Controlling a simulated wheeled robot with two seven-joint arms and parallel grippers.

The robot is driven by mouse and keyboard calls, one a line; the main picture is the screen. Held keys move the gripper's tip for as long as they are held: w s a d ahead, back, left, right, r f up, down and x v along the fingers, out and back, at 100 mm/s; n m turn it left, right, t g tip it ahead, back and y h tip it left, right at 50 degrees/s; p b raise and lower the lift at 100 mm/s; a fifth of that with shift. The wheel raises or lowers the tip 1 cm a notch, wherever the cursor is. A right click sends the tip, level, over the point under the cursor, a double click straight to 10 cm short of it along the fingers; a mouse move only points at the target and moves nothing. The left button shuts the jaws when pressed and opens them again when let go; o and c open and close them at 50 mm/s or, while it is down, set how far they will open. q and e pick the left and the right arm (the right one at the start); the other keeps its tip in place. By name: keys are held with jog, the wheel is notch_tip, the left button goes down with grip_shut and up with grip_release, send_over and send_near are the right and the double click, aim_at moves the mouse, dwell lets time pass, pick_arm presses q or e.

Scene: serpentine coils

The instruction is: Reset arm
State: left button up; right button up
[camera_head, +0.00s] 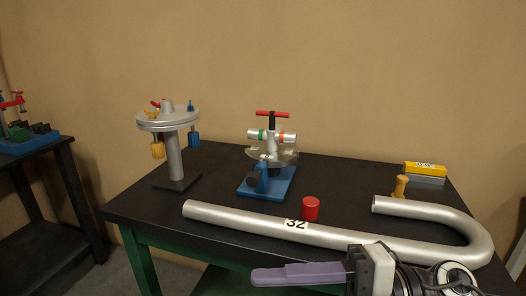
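My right gripper (268,277) reaches in from the bottom right corner, with purple fingers pointing left in front of the table's near edge. The fingers overlap in this view, so I cannot tell whether they are open or shut. I see nothing held at their tips. My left gripper is not in view. A silver serpentine coil tube (245,219) marked 32 lies on the black table (235,183). Its bend is at the right, and my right wrist covers part of the view just below it.
A blue-based fixture (266,185) with a red handle and a round grey stand (175,155) with hanging tools stand behind the tube. A red cylinder (311,209), wooden peg (400,186) and yellow box (425,169) are on the table. Another bench (45,150) stands left.

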jog(key=w+d+f+m+t+h, duration=0.1)
jog(key=w+d+f+m+t, duration=0.2)
jog(key=m+t, duration=0.55)
jog(key=w+d+f+m+t+h, duration=0.2)
jog(key=w+m+t, duration=0.3)
jog(key=m+t, duration=0.3)
jog(key=d+f+m+h, duration=0.5)
jog(key=f+m+h, duration=0.25)
jog(key=f, duration=0.25)
jog(key=s+d+f+m+g+h, duration=0.1)
jog(key=s+f+m+g+h, duration=0.1)
jog(key=s+f, duration=0.6)
jog(key=s+d+f+m+g+h, duration=0.2)
jog(key=s+f+m+g, duration=0.3)
jog(key=f, duration=1.1)
jog(key=s+g, duration=0.1)
jog(key=s, duration=0.2)
jog(key=shift+s+d+h, duration=0.15)
jog(key=shift+d+h, duration=0.15)
jog(key=shift+h, duration=0.05)
